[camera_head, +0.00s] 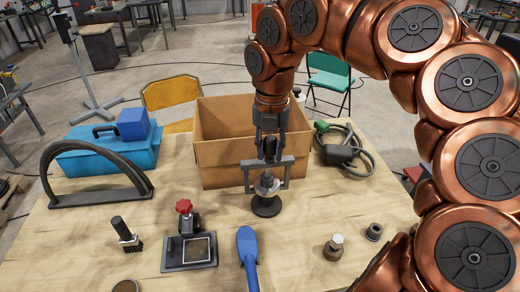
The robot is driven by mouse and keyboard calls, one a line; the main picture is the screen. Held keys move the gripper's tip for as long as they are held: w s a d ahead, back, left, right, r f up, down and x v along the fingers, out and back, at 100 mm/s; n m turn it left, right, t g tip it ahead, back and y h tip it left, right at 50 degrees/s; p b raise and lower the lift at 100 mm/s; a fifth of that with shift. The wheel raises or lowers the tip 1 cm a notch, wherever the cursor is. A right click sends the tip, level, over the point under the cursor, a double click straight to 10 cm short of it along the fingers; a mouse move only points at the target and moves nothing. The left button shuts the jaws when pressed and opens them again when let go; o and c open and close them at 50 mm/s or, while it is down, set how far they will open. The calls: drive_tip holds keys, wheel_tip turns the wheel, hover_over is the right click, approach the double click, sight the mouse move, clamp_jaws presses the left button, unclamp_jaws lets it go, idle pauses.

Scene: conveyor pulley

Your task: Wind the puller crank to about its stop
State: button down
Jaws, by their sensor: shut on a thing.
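The puller (246,164) stands upright near the middle of the wooden table, with a grey crossbar and two side legs. Under it is a dark round base (266,206) with a lighter metal part above it. My gripper (268,157) points straight down from the copper arm over the puller's centre. It is shut on the top of the puller, where the crank is; the fingers hide most of the crank, so its turn angle cannot be told.
An open cardboard box (220,166) stands close behind. A blue toolbox (110,152) and black arch-shaped part (52,190) are at left, a coiled cable (345,150) at right. A red-knobbed fixture (188,240), blue-handled tool (247,255) and small metal parts (334,248) lie in front.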

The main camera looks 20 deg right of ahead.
drive_tip(key=shift+d+r, duration=0.1)
drive_tip(key=shift+d, duration=0.05)
drive_tip(key=c, duration=0.9)
unclamp_jaws()
drive_tip(key=shift+o, duration=0.2)
wheel_tip(320, 180, up, 10)
drive_tip(key=shift+f, duration=0.25)
drive_tip(key=shift+r, duration=1.15)
